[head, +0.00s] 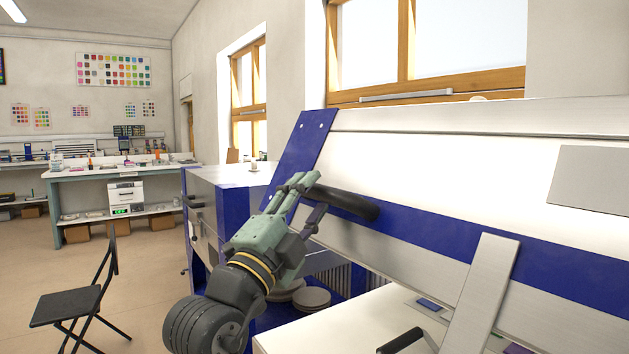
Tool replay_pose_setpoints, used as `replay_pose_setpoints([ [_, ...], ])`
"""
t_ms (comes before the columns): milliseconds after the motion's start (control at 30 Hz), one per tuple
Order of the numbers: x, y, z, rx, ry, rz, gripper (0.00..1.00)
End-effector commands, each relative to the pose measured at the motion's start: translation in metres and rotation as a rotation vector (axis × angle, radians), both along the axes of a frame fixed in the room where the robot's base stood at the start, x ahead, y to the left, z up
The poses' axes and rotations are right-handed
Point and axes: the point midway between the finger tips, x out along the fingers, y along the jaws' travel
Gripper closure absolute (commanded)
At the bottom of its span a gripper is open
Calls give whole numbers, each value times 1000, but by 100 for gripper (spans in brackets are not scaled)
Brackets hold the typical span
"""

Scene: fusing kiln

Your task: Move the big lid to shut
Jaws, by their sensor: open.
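The big lid (450,170) is a white panel with a blue lower band and a blue side strip at its left end. It is tilted up, with an open gap beneath its lower left edge. A thick black bar handle (355,203) sticks out near its left end. My gripper (313,188) is open, with its green-grey fingers at the left end of this handle. The fingers overlap the handle in the picture; I cannot tell whether they touch it. The handle's left end is partly hidden by the fingers.
Below the lid are a white surface (340,325), round grey discs (312,298), a metal strap (483,285) and another black handle (400,341). A blue and grey cabinet (225,182) stands behind my arm. A black chair (75,303) is at left on open floor.

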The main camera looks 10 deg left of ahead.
Motion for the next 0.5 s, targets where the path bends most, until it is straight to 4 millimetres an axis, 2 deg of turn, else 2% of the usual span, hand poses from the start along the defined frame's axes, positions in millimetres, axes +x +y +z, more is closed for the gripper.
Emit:
replay_pose_setpoints([
  [33,6,-3,6,-1,0,-3,59],
  [200,17,-6,10,0,-1,0,59],
  [500,19,-6,10,-1,-1,1,59],
])
